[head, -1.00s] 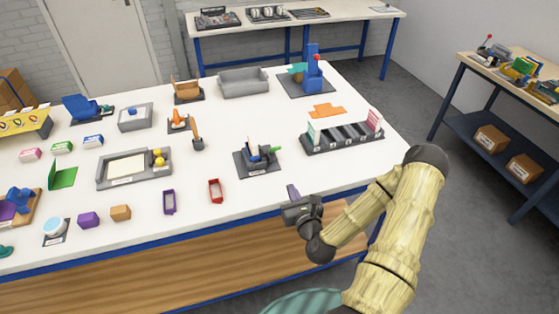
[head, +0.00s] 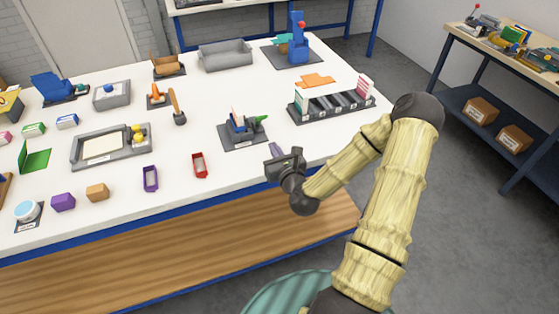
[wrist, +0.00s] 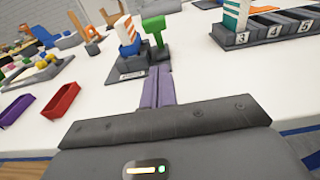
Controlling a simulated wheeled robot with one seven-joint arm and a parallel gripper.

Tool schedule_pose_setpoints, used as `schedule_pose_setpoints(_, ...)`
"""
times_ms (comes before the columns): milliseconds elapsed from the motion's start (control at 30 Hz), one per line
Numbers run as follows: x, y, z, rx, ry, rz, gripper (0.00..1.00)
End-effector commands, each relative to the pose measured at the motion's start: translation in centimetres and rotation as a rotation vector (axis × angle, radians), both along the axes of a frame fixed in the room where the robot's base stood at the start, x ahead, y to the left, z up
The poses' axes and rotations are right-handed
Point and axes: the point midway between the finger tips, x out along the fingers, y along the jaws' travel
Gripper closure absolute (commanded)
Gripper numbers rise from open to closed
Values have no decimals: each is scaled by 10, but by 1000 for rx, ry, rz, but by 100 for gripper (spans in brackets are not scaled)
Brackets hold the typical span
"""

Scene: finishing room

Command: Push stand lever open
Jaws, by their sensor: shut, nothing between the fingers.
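A small dark grey stand (head: 243,136) with a white label sits near the front of the white table. It carries a blue upright part (head: 237,122) with an orange-and-white striped piece, and a green lever (head: 261,121) on its right side. In the wrist view the stand (wrist: 122,74) is straight ahead, and the green lever (wrist: 154,27) rises on a post with a wide top. My gripper (head: 275,149) is shut and empty, its purple fingers together. The fingers (wrist: 157,78) point at the stand's right side, below the lever; whether they touch it I cannot tell.
A numbered slotted rack (head: 335,103) stands right of the stand. A red tray (head: 200,165) and a purple tray (head: 150,179) lie to the left. A grey tray with yellow balls (head: 108,148) is farther left.

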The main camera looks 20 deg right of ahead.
Motion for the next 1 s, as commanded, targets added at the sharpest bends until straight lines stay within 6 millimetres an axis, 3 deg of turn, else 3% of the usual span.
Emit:
schedule_pose_setpoints(300,53,0,-1,-2,-2,0,100)
schedule_pose_setpoints(500,73,0,19,-2,-1,0,100)
schedule_pose_setpoints(1000,79,0,22,0,1,-1,100)
